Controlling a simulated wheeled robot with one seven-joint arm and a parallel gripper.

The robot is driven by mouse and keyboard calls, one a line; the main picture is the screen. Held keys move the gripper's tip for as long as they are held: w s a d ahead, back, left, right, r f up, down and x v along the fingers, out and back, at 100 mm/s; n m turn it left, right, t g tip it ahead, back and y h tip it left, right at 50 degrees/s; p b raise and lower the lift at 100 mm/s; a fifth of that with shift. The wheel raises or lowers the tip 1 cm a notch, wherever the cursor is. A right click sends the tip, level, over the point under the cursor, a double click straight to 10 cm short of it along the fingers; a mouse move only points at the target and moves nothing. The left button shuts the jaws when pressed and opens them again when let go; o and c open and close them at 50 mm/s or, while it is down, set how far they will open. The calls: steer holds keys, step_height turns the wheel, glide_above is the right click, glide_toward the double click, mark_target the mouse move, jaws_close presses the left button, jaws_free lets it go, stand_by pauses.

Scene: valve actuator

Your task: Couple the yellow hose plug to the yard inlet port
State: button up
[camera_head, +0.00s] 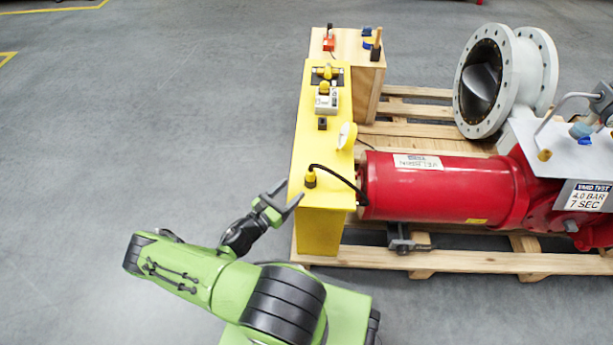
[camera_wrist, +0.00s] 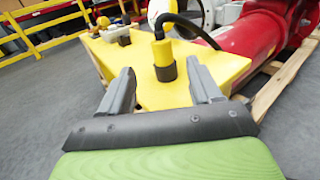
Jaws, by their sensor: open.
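The yellow hose plug (camera_head: 310,180) stands upright at the near end of the yellow cabinet's top (camera_head: 308,222), with a black hose (camera_head: 342,174) arching from it toward the red cylinder. In the wrist view the plug (camera_wrist: 163,52) sits above a dark collar (camera_wrist: 165,72), ahead of and between my fingertips. My gripper (camera_head: 292,190) is open and empty at the cabinet's near left edge, just short of the plug; its fingers also show in the wrist view (camera_wrist: 160,70). A small black fitting (camera_head: 322,124) stands farther back on the cabinet; I cannot tell whether it is the yard inlet port.
A grey box with a yellow knob (camera_head: 326,102) and a white round disc (camera_head: 347,136) are on the cabinet. The red cylinder (camera_head: 440,188) and white flanged valve (camera_head: 500,85) rest on a wooden pallet (camera_head: 465,262) to the right. Floor at left is clear.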

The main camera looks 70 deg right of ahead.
mark_target(308, 177)
steer(key=b+x, duration=0.1)
steer(key=x, duration=0.5)
steer(key=shift+s+d+f, duration=0.1)
steer(key=shift+s+d, duration=0.2)
steer(key=shift+d, duration=0.05)
steer(key=b+x, duration=0.1)
steer(key=x, duration=0.3)
steer(key=shift+s+d+f, duration=0.1)
steer(key=shift+s, duration=0.05)
steer(key=shift+s+d+b, duration=0.1)
steer(key=shift+d+b, duration=0.2)
steer(key=shift+d, duration=0.15)
steer(key=c, duration=1.1)
